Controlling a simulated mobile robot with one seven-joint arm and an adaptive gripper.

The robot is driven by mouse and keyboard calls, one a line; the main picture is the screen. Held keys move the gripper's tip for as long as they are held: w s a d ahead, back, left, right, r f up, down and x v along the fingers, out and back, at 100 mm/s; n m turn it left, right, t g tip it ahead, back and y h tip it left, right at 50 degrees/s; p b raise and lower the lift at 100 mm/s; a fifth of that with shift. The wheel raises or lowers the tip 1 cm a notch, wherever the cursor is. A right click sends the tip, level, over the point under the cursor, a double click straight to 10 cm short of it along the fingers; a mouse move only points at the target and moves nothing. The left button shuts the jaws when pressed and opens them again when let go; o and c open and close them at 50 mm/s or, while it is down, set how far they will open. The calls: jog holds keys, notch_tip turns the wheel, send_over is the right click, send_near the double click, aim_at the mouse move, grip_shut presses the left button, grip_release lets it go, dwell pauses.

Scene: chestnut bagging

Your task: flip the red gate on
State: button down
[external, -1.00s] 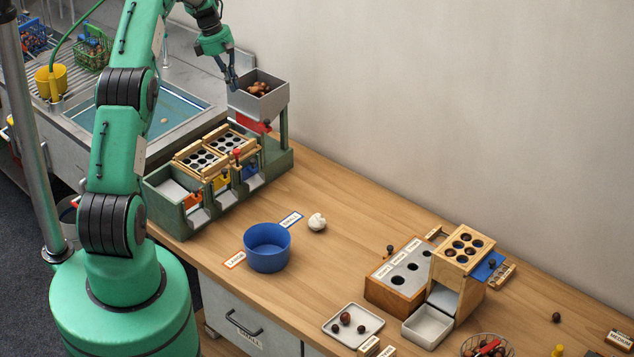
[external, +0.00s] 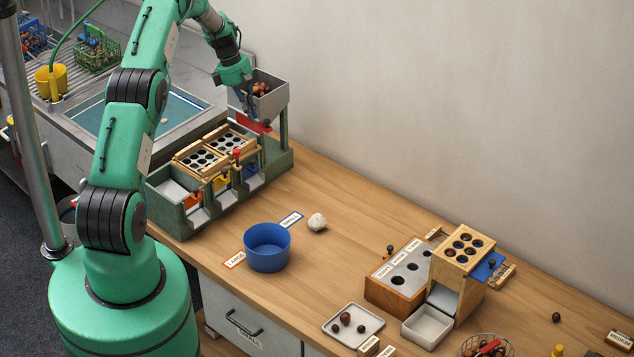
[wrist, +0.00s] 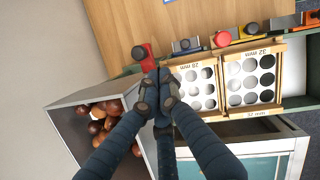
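The red gate (external: 262,127) is at the underside of the grey hopper (external: 272,102), on the green sorting stand (external: 285,145). In the wrist view the red gate (wrist: 147,58) is a short red bar with a dark round knob at its far end. My gripper (external: 250,118) is low at the hopper's front left, right at the gate. In the wrist view my gripper's fingers (wrist: 158,88) are drawn close together, tips against or just short of the bar's near end; I cannot tell if they touch. The tips hide part of the gate.
Brown chestnuts (wrist: 103,117) lie in the hopper, close beside my fingers. Wooden trays with round holes (wrist: 248,78) sit on the stand, with orange, yellow and blue gates along its front. A blue bowl (external: 268,258) stands on the table. The sink (external: 85,115) is behind.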

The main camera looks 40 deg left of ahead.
jog(key=shift+w+d+f, duration=0.2)
jog(key=shift+w+d, duration=0.1)
jog(key=shift+d, duration=0.3)
jog(key=shift+d, duration=0.1)
jog(key=d, duration=0.5)
jog(key=shift+d, duration=0.3)
